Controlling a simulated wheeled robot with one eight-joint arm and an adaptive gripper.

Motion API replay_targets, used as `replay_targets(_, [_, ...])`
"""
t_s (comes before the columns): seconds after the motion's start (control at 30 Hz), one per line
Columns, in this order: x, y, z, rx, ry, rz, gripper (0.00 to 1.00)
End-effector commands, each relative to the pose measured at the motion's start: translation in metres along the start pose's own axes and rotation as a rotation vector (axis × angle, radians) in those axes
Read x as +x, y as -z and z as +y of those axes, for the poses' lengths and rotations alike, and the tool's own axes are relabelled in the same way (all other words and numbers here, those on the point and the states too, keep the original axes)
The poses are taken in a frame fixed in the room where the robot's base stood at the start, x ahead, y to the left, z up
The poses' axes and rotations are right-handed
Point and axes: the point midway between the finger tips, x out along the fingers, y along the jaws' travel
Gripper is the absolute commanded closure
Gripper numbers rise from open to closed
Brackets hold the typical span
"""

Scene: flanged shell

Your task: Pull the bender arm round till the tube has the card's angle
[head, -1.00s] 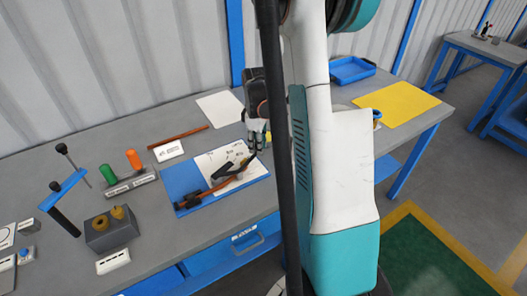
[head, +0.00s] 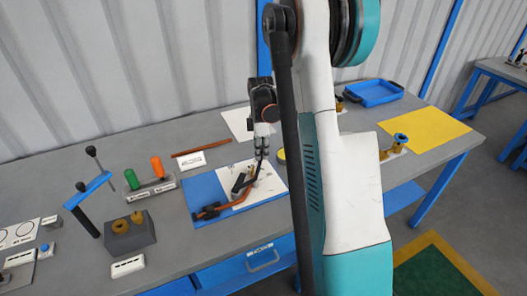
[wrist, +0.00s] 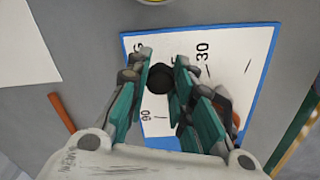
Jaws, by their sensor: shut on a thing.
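The bender (head: 238,184) stands on a blue board (head: 203,190) with a white angle sheet on it. A copper-brown tube (head: 226,208) runs through the bender; its exact bend is hard to read at this size. My gripper (head: 262,152) reaches down from above at the bender arm. In the wrist view its fingers (wrist: 160,78) are closed around the dark round handle of the bender arm (wrist: 158,80), over the sheet (wrist: 250,45) marked 30 and 90. A small white card (head: 190,159) stands behind the board; its print is too small to read.
A straight copper rod (head: 201,147) lies behind the card. A holder with green and orange handles (head: 150,190), a grey block (head: 128,233) and a blue-topped stand (head: 88,190) are at the left. A yellow mat (head: 425,130) and blue tray (head: 374,92) are at the right.

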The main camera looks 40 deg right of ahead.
Motion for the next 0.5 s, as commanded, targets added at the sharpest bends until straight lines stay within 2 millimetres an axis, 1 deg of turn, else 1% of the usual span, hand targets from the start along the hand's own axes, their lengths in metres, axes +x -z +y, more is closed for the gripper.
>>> replay_targets(0.27, [-0.0003,0.0004,0.0010,0.000,-0.002,0.001,1.00])
replay_targets(0.3, [-0.0003,0.0003,0.0010,0.000,-0.002,0.001,0.77])
replay_targets(0.37, [-0.0003,0.0003,0.0009,0.000,-0.002,0.001,0.63])
replay_targets(0.4, [-0.0003,0.0003,0.0008,0.000,-0.002,0.001,0.58])
replay_targets(0.5, [-0.0002,0.0002,0.0006,0.000,-0.001,0.001,0.58])
